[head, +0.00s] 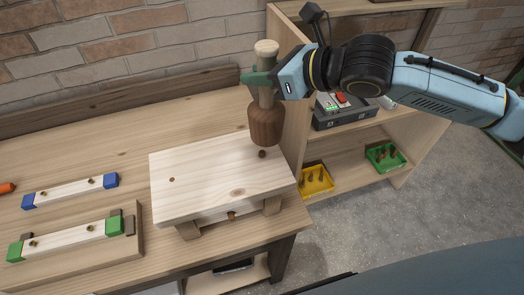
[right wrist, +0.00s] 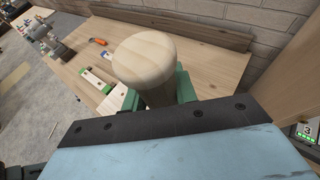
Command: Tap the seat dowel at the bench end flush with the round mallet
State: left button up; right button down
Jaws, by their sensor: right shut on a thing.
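The round mallet (head: 266,122) has a dark brown wooden head and a pale handle, and hangs head down in the head view. My right gripper (head: 262,80) is shut on its handle. The pale handle end (right wrist: 145,58) also shows in the right wrist view, between the green fingers. The small wooden bench (head: 215,185) stands on the workbench below. A dark seat dowel (head: 262,154) shows at the bench's right end, just under the mallet head. I cannot tell whether the two touch or how far the dowel stands up. My left gripper is not in view.
Two pale wooden strips with blue (head: 70,190) and green (head: 65,240) end blocks lie left on the workbench (head: 110,165). A shelf at the right holds a yellow bin (head: 316,180), a green bin (head: 385,157) and a dark device (head: 345,112). A brick wall stands behind.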

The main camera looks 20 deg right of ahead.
jog(key=shift+a, duration=0.55)
jog(key=shift+d+p, duration=0.1)
jog(key=shift+p, duration=0.2)
jog(key=shift+f, duration=0.1)
